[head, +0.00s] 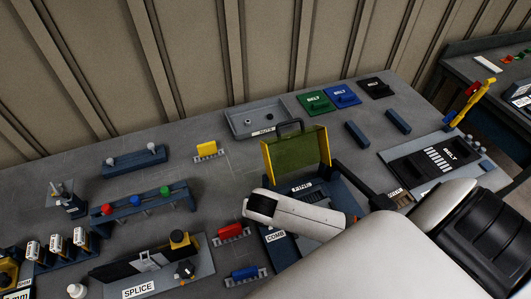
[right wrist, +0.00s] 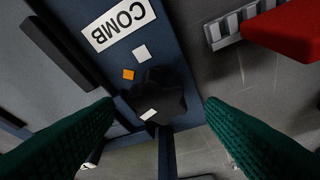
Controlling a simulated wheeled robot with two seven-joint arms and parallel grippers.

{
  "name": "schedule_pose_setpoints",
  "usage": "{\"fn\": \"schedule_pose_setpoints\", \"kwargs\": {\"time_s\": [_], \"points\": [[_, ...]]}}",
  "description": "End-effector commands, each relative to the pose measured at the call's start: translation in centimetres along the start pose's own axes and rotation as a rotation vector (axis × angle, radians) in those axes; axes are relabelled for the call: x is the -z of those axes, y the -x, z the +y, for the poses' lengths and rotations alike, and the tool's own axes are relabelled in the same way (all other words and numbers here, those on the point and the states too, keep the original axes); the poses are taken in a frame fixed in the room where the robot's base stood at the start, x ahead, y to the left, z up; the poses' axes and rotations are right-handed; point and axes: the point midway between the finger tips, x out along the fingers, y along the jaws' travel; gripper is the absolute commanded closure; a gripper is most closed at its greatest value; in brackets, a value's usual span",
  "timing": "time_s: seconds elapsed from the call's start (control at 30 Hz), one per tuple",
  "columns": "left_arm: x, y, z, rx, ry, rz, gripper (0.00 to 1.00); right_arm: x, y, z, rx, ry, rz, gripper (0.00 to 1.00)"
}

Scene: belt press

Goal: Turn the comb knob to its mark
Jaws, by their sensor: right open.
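The comb knob (right wrist: 160,92) is black, with a white pointer line near its lower left edge in the right wrist view. It sits on a blue panel by the COMB label (right wrist: 118,25). A white square mark (right wrist: 141,53) and an orange square mark (right wrist: 128,74) lie beside the knob, apart from the pointer line. My right gripper (right wrist: 158,106) is open, its green-padded fingers on either side of the knob with gaps showing. In the head view the COMB label (head: 275,237) shows, but my right arm hides the knob and gripper. My left gripper is out of view.
A red block on a grey comb (head: 232,232) lies just left of the blue press, with a blue one (head: 245,273) nearer. The press's raised yellow-green guard (head: 295,152) stands behind my right arm. A SPLICE station (head: 150,270) is at the left.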

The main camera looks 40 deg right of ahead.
Motion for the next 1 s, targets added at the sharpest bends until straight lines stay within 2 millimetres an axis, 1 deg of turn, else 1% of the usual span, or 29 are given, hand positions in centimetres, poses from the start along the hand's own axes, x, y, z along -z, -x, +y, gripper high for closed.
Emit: {"fn": "schedule_pose_setpoints", "kwargs": {"time_s": [0.03,0.07,0.1,0.17,0.27,0.47,0.5,0.57,0.7,0.77,1.0], "points": [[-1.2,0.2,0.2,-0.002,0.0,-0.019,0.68,0.0,-0.5,0.0,-0.002,-0.001,-0.001,0.35],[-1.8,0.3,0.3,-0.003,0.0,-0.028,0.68,0.0,-0.8,0.0,-0.001,-0.001,-0.001,0.35],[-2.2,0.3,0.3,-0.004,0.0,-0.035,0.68,0.0,-1.1,0.0,-0.002,-0.001,-0.001,0.35],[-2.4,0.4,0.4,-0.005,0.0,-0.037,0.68,0.0,-1.4,0.0,0.0,-0.001,-0.001,0.35],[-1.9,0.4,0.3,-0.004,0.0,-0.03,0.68,0.0,-1.7,0.0,0.0,-0.001,-0.001,0.35],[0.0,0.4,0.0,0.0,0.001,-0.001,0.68,0.0,-1.7,0.0,0.001,-0.001,0.0,0.35],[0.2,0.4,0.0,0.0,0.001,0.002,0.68,0.0,-1.7,0.0,0.001,-0.001,0.0,0.39],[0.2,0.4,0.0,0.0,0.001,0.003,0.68,0.0,-1.7,0.0,0.001,-0.001,0.0,0.49],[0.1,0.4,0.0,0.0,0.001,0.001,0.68,0.0,-1.7,0.0,0.001,-0.001,0.0,0.71],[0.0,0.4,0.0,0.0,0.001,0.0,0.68,0.0,-1.7,0.0,0.001,-0.001,0.0,0.8],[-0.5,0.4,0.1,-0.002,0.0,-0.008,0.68,0.0,-1.7,-0.1,-0.007,-0.02,0.0,0.8]]}}
